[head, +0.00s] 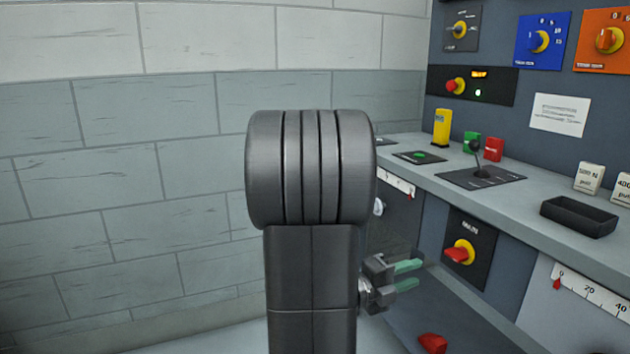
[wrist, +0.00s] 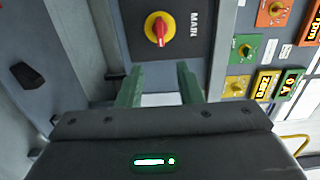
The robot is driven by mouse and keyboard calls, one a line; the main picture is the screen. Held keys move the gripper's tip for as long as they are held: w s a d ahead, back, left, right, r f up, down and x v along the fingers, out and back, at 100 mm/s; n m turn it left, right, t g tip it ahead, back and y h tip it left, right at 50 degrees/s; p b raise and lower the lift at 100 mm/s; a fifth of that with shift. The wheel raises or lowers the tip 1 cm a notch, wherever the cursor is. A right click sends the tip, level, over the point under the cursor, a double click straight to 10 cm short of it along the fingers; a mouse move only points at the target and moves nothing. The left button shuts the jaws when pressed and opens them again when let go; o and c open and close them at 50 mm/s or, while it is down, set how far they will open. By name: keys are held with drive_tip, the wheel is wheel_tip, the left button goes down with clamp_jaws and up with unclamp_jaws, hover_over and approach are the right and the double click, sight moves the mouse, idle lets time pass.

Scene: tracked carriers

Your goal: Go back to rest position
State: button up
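My gripper (head: 411,274) shows in the head view right of my dark arm link, in front of the lower face of the console. Its two green fingers are apart with nothing between them. In the wrist view my gripper (wrist: 160,80) is also open and empty, its fingers pointing towards the console panel. A red-and-yellow rotary switch (head: 460,252) marked MAIN is to the right of the fingers in the head view. The same switch (wrist: 158,29) is just beyond the fingertips in the wrist view, apart from them. Part of my gripper is hidden by my arm.
The console shelf (head: 535,217) runs along the right with a joystick (head: 480,165), a black tray (head: 578,216) and several small blocks. Knob panels hang above it. A grey block wall (head: 130,180) is on the left. A red object (head: 432,343) lies low near the console.

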sight(454, 257)
drive_tip(key=b+x, duration=0.3)
drive_tip(key=x, duration=0.9)
drive_tip(key=shift+d, duration=0.25)
drive_tip(key=n, duration=0.4)
drive_tip(key=shift+a+r+n, duration=0.15)
drive_tip(key=shift+r+n, duration=0.2)
drive_tip(key=shift+n, duration=0.05)
drive_tip(key=n+p, duration=0.2)
drive_tip(key=n, duration=0.1)
drive_tip(key=shift+w+r, duration=0.2)
drive_tip(key=shift+n, duration=0.5)
drive_tip(key=shift+f, duration=0.1)
drive_tip(key=shift+a, duration=0.15)
